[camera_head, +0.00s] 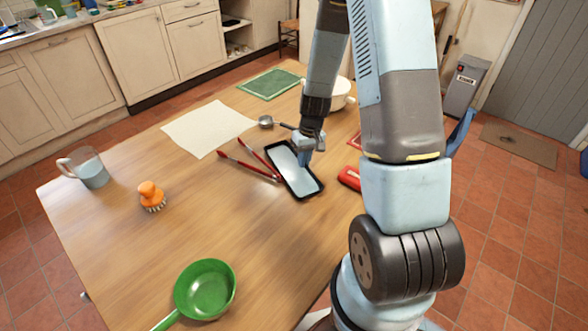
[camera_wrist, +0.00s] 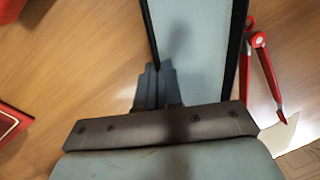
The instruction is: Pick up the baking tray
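The baking tray (camera_head: 304,187) is a dark-rimmed rectangle with a pale grey inside, lying on the wooden table. In the wrist view, the baking tray (camera_wrist: 200,35) fills the upper middle. My gripper (camera_head: 305,160) points down at the tray's right long edge in the head view. In the wrist view, my gripper (camera_wrist: 154,68) has its two fingers close together, one on each side of the tray's rim, and looks shut on it. The exact finger contact is partly hidden in shadow. I see no clear gap between tray and table.
Red tongs (camera_head: 248,170) lie just left of the tray. A red object (camera_head: 349,178) lies right of it. A small ladle (camera_head: 266,122) and white bowl (camera_head: 341,92) are behind.

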